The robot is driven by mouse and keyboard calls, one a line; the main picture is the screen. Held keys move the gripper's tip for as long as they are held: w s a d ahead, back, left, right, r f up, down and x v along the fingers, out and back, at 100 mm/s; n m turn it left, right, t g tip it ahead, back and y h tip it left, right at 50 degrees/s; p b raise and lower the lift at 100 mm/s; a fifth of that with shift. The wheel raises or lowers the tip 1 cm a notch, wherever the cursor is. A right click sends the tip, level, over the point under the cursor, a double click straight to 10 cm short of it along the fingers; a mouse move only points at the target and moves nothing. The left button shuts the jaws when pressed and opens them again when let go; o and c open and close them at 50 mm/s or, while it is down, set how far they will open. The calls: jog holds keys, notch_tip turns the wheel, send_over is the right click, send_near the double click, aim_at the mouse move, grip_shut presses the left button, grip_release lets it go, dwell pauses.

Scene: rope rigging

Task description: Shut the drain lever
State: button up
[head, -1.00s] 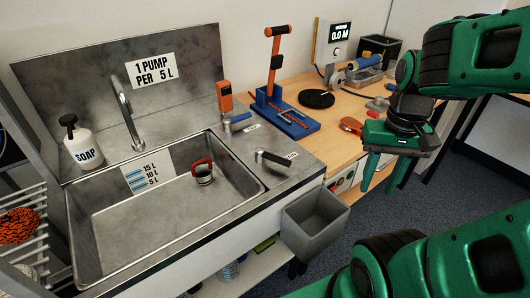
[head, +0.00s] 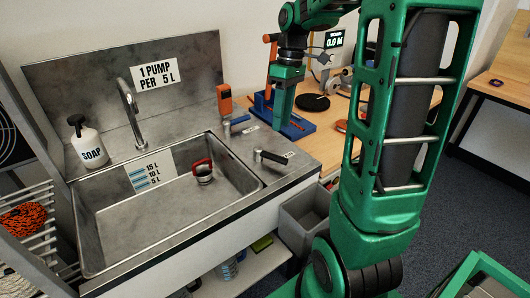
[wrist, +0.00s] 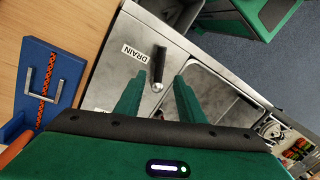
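The drain lever (head: 272,157) is a black handle on a silver pivot, on the steel counter to the right of the sink basin. In the wrist view the drain lever (wrist: 159,67) lies beside a label reading DRAIN (wrist: 143,54). My gripper (head: 281,118) hangs above the counter, beyond the lever in the head view. In the wrist view my gripper (wrist: 157,98) has its two fingers apart with nothing held between them. The lever shows ahead of the gap between the fingers, not touching them.
The sink basin (head: 165,210) has a red-handled plug (head: 202,172) inside. A blue-handled lever (head: 238,121) and an orange device (head: 224,99) stand behind. A blue rope stand (head: 290,125) sits close to my gripper.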

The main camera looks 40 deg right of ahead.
aim_at(271, 158)
jog(key=f, duration=0.3)
jog(key=a+f, duration=0.1)
jog(key=f, duration=0.3)
jog(key=a+f, duration=0.1)
jog(key=f, duration=0.2)
jog(key=shift+s+f, duration=0.3)
jog(key=shift+s, duration=0.05)
